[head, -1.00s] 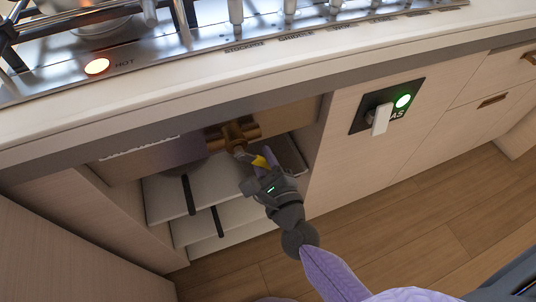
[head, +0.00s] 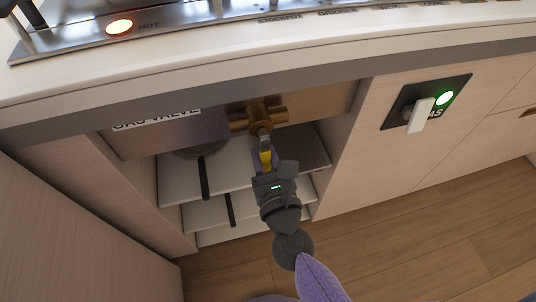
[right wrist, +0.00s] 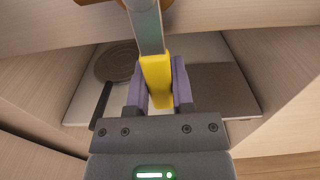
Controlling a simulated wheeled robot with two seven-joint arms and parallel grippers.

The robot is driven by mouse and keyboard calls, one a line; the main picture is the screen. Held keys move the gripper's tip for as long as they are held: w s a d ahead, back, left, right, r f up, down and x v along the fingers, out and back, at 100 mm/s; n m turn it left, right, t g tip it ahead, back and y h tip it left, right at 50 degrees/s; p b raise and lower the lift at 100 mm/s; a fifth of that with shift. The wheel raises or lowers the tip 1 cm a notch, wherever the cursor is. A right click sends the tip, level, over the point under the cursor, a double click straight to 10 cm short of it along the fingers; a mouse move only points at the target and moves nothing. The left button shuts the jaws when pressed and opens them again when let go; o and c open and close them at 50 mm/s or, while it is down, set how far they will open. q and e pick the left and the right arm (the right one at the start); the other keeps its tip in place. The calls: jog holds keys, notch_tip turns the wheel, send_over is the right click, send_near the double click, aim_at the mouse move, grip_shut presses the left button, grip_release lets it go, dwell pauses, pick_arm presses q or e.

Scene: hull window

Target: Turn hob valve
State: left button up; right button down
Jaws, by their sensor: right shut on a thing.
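The brass gas valve (head: 262,115) sits under the counter at the back of an open cabinet, beside a label (head: 157,117) reading GAS VALVE, partly cut by the counter edge. Its metal lever with a yellow grip (head: 266,158) points down and toward me in the head view. My right gripper (head: 267,163) is shut on the yellow grip. In the right wrist view the yellow grip (right wrist: 156,80) lies between the two purple-grey fingers. My left gripper is not in view.
The cabinet's right wall (head: 340,140) is close to my right arm. A dark GAS panel (head: 425,101) with a white handle and lit green light is at right. The hob's HOT light (head: 119,27) glows orange.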

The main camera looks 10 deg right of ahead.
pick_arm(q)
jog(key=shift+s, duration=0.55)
pick_arm(e)
jog(key=shift+a, duration=0.1)
jog(key=shift+c, duration=2.4)
grip_release()
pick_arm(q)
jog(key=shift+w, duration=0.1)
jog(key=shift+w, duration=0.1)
pick_arm(e)
jog(key=shift+s, duration=0.2)
pick_arm(q)
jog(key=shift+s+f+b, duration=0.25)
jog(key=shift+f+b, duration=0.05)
jog(key=shift+b, duration=0.1)
pick_arm(e)
jog(key=s, duration=0.9)
jog(key=shift+s, duration=0.3)
